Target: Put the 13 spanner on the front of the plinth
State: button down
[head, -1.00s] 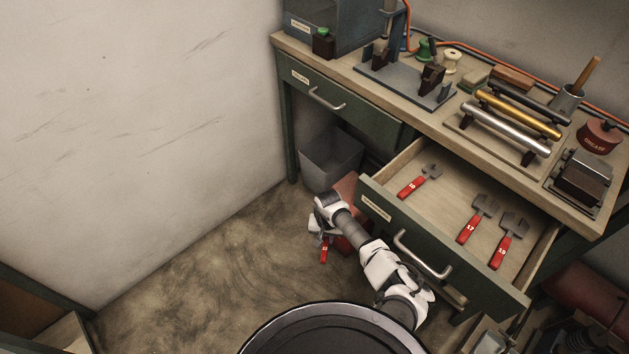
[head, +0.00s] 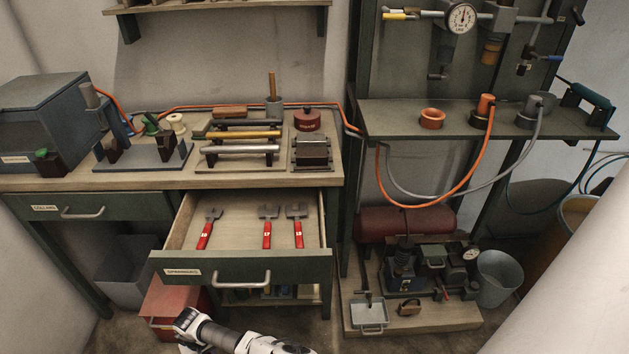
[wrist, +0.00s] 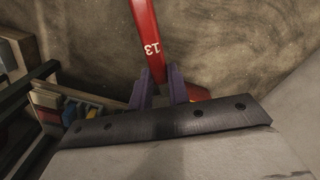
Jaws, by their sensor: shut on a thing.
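The red 13 spanner (wrist: 146,35) is in my gripper (wrist: 160,82), seen in the wrist view. The two purple fingers are shut on its handle below the number, and its far end runs out of the top of the picture. In the head view my wrist is at the bottom edge; the fingers and the spanner do not show there. A low wooden base on the floor at the lower right, which looks like the plinth (head: 425,320), carries a pump unit. A small grey tray (head: 369,314) and a small brown block (head: 409,307) sit along its front.
The spanner drawer (head: 245,268) stands open with three red-handled spanners (head: 267,232) in it. A red box (head: 168,305) is under the drawer near my wrist. A grey bucket (head: 499,277) stands right of the plinth. The workbench (head: 330,180) above is crowded.

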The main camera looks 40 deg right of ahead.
aim_at(458, 313)
jog(key=k+z, duration=0.15)
jog(key=z, duration=0.15)
jog(key=k+z, duration=0.2)
jog(key=z, duration=0.15)
jog(key=l+z, duration=0.15)
jog(key=z, duration=0.3)
jog(key=l+z, duration=0.15)
jog(key=z, duration=0.35)
jog(key=i+l, duration=0.1)
jog(key=l, duration=0.35)
jog(key=i+l, duration=0.1)
jog(key=l, duration=0.3)
jog(key=i+l, duration=0.1)
jog(key=l, duration=0.35)
jog(key=i+l, duration=0.1)
jog(key=l, duration=0.3)
jog(key=i+l, duration=0.1)
jog(key=l, duration=0.35)
jog(key=i+l, duration=0.1)
jog(key=l, duration=0.3)
